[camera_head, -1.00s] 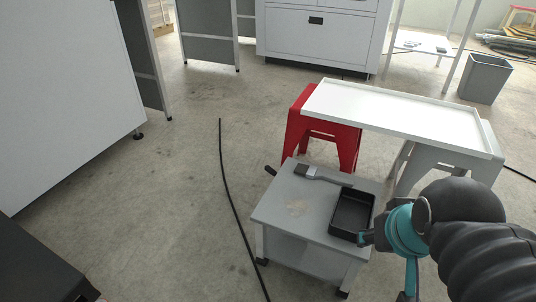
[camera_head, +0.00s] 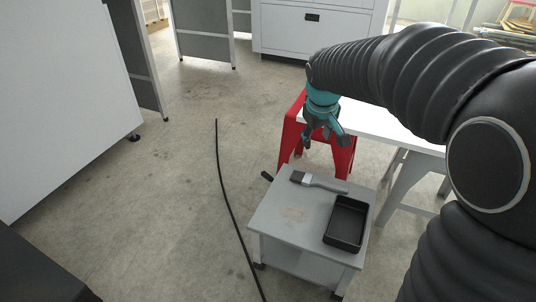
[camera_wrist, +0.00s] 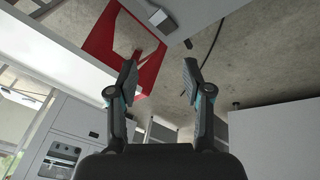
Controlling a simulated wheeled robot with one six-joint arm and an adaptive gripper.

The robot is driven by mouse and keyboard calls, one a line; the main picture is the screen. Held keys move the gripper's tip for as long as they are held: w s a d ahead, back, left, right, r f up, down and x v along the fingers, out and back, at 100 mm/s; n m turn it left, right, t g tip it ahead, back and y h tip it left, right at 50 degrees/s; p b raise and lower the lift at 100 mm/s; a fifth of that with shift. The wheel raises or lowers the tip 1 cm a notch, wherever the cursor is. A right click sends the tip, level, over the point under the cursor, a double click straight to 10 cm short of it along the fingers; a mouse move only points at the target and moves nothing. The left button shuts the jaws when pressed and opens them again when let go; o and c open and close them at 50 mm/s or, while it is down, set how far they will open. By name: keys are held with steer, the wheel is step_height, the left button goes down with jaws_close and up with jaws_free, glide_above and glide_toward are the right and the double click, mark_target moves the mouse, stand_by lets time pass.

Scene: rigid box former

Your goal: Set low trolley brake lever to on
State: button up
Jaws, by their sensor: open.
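The low grey trolley (camera_head: 268,226) stands on the floor in the lower middle of the head view. A short black lever (camera_head: 267,176) sticks out at its far left corner, angled up and to the left. It seems to show as a small dark piece beside the trolley's edge in the wrist view (camera_wrist: 188,44). Its on or off marking cannot be read. My gripper (camera_head: 324,141) is open and empty, pointing down beyond the trolley, in front of the red trestle and to the right of the lever. Its two fingers are spread in the wrist view (camera_wrist: 160,72).
A brush (camera_head: 318,182) and a black tray (camera_head: 347,222) lie on the trolley top. A red trestle (camera_head: 291,127) and a grey one (camera_head: 412,190) carry a white board (camera_head: 383,127) behind.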

steer(key=w+a+f+n+p, duration=0.3)
steer(key=w+a+f, duration=0.55)
steer(key=w, duration=0.35)
steer(key=n+g+h+p, duration=0.1)
steer(key=n+p, duration=0.1)
steer(key=n, duration=0.2)
glide_toward(265, 173)
steer(key=x, duration=1.1)
jaws_close()
